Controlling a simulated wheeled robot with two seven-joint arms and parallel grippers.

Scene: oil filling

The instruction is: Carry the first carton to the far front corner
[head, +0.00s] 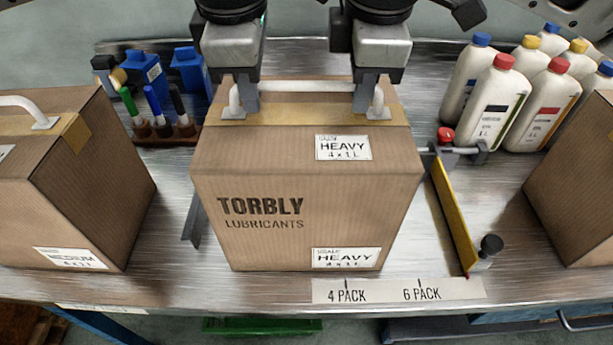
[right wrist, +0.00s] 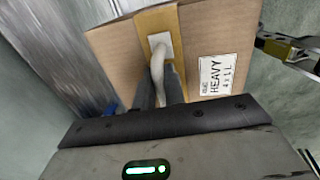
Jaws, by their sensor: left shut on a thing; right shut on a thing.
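A brown carton (head: 305,190) marked TORBLY LUBRICANTS and HEAVY is in the middle of the head view, upright over the metal bench. A white handle (head: 305,86) runs along its taped top. My left gripper (head: 245,103) is shut on the handle's left end. My right gripper (head: 367,101) is shut on the handle's right end. In the right wrist view the carton (right wrist: 120,62) and its white handle (right wrist: 172,62) show between the fingers. I cannot tell whether the carton's base touches the bench.
A MEDIUM carton (head: 75,190) stands at the left and another carton (head: 580,190) at the right edge. Several bottles (head: 500,100) stand at the back right. Markers (head: 153,112) stand at the back left. A yellow-edged bar (head: 452,215) lies right of the carton, beside bare bench (head: 510,240).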

